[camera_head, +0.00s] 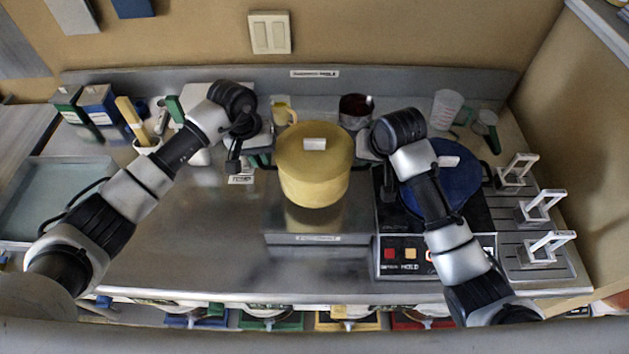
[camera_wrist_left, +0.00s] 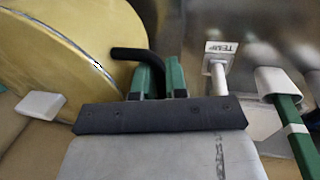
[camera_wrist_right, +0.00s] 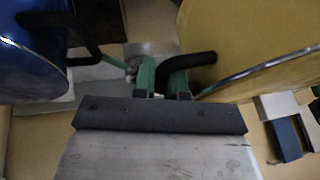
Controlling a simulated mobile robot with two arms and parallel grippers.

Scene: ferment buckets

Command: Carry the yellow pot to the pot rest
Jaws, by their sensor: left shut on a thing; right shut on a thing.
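The yellow pot (camera_head: 314,180) is upright with its lid on, in the middle of the head view. My left gripper (camera_head: 262,158) is shut on the black handle at the pot's left side; the handle shows between the green fingers in the left wrist view (camera_wrist_left: 160,80). My right gripper (camera_head: 366,158) is shut on the opposite handle, seen in the right wrist view (camera_wrist_right: 163,80). A low steel block (camera_head: 318,238) with a front label too small to read, possibly the pot rest, lies below and in front of the pot. I cannot tell whether pot and block touch.
A blue pot (camera_head: 450,185) stands on the black hob (camera_head: 400,245) to the right, close to my right arm. White racks (camera_head: 540,205) stand farther right.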

